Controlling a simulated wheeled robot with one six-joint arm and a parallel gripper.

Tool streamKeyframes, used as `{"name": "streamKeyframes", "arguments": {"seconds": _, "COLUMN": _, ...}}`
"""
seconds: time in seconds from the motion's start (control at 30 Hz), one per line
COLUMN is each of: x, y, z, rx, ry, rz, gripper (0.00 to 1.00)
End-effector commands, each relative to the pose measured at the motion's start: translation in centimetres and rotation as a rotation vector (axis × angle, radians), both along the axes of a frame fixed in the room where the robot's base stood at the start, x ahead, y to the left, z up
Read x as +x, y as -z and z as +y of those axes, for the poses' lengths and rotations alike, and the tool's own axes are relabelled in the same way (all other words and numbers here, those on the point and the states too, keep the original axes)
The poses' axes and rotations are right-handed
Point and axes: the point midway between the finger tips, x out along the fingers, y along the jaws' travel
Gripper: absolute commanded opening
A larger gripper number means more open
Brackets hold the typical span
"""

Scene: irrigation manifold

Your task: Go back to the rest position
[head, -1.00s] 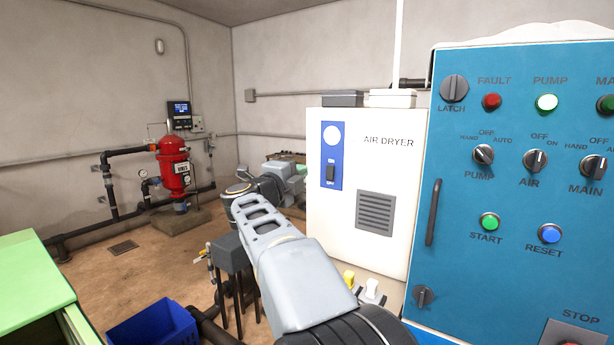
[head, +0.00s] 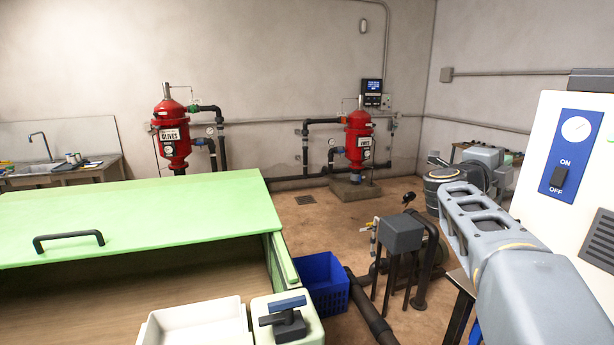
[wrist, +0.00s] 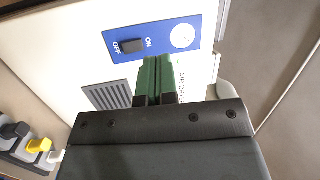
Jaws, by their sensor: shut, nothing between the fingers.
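My gripper (wrist: 153,84) shows in the wrist view as two green fingers held together, with nothing between them. It points at the white air dryer (wrist: 70,60), in front of its blue switch plate (wrist: 112,38), and I cannot tell how far off it is. In the head view my arm reaches in from the lower right, bent, beside the air dryer (head: 560,195). I cannot clearly make out the fingers there.
A green lidded box (head: 140,215) with a black handle fills the left front. A blue crate (head: 322,285), dark pipes and a grey box on legs (head: 401,235) stand near my arm. Two red filter tanks (head: 172,135) stand farther back. Bare floor shows between.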

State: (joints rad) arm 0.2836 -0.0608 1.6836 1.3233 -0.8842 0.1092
Motion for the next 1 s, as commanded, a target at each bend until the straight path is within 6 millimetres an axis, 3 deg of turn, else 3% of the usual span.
{"name": "streamKeyframes", "arguments": {"seconds": 0.13, "x": 4.9, "y": 3.5, "z": 3.9, "rx": -0.124, "ry": -0.338, "rz": 0.256, "gripper": 0.0}}
{"name": "streamKeyframes", "arguments": {"seconds": 0.2, "x": 6.3, "y": 6.2, "z": 7.5, "rx": -0.195, "ry": -0.538, "rz": 0.42, "gripper": 0.0}}
{"name": "streamKeyframes", "arguments": {"seconds": 0.3, "x": 6.2, "y": 11.3, "z": 13.1, "rx": -0.283, "ry": -0.821, "rz": 0.683, "gripper": 0.0}}
{"name": "streamKeyframes", "arguments": {"seconds": 0.37, "x": 4.9, "y": 14.8, "z": 16.3, "rx": -0.328, "ry": -0.979, "rz": 0.847, "gripper": 0.0}}
{"name": "streamKeyframes", "arguments": {"seconds": 0.5, "x": -0.9, "y": 22.2, "z": 21.5, "rx": -0.404, "ry": -1.274, "rz": 1.22, "gripper": 0.0}}
{"name": "streamKeyframes", "arguments": {"seconds": 0.7, "x": -10.7, "y": 29.3, "z": 24.3, "rx": -0.47, "ry": -1.515, "rz": 1.672, "gripper": 0.0}}
{"name": "streamKeyframes", "arguments": {"seconds": 0.83, "x": -15.6, "y": 31.6, "z": 24.6, "rx": -0.526, "ry": -1.569, "rz": 1.872, "gripper": 0.0}}
{"name": "streamKeyframes", "arguments": {"seconds": 1.0, "x": -17.2, "y": 31.5, "z": 25.4, "rx": -0.623, "ry": -1.562, "rz": 1.881, "gripper": 0.0}}
